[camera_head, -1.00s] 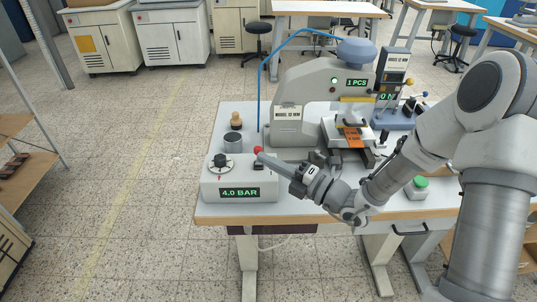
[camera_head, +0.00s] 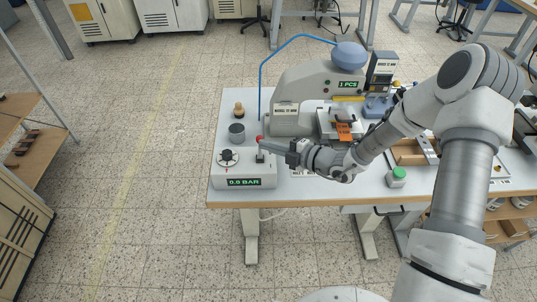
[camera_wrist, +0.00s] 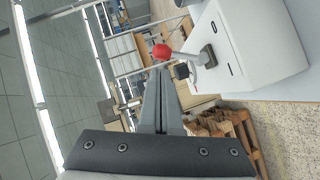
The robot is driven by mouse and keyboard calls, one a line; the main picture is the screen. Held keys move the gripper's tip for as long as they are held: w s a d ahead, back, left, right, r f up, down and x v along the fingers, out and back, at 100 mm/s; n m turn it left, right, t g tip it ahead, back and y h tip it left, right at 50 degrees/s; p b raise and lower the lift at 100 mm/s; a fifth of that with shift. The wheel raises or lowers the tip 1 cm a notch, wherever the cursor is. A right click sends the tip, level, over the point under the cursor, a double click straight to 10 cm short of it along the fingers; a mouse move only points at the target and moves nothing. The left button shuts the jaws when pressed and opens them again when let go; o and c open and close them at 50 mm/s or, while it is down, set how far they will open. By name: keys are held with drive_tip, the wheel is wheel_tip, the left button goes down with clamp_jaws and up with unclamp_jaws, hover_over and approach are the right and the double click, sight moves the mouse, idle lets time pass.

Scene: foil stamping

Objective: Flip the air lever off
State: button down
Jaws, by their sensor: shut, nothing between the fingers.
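The air box (camera_head: 243,183) is a white control unit at the left front of the table, with a black dial and a green display (camera_head: 244,183) that seems to read 0.9 BAR. Its lever has a red ball (camera_head: 260,138) on a metal stem and a dark base. The red ball (camera_wrist: 161,51) and stem also show in the wrist view, beside the box (camera_wrist: 250,45). My gripper (camera_head: 266,146) is shut and empty, its tips close to the red ball. In the wrist view, the fingertips (camera_wrist: 163,70) are just below the ball; I cannot tell whether they touch.
The stamping press (camera_head: 300,95) stands behind with a blue air hose (camera_head: 280,48). A grey cup (camera_head: 236,133) and a wooden-topped stamp (camera_head: 239,109) sit behind the box. A green button (camera_head: 397,176) is at the front right. The floor left of the table is open.

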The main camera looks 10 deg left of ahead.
drive_tip(key=shift+w+a+r+m+p, duration=0.1)
drive_tip(key=shift+w+r+m+p, duration=0.2)
drive_tip(key=shift+p, duration=0.3)
drive_tip(key=shift+w+f+p, duration=0.15)
drive_tip(key=shift+w+p, duration=0.05)
drive_tip(key=shift+p, duration=0.2)
drive_tip(key=shift+w+a+f, duration=0.1)
drive_tip(key=shift+w, duration=0.1)
drive_tip(key=shift+p, duration=0.3)
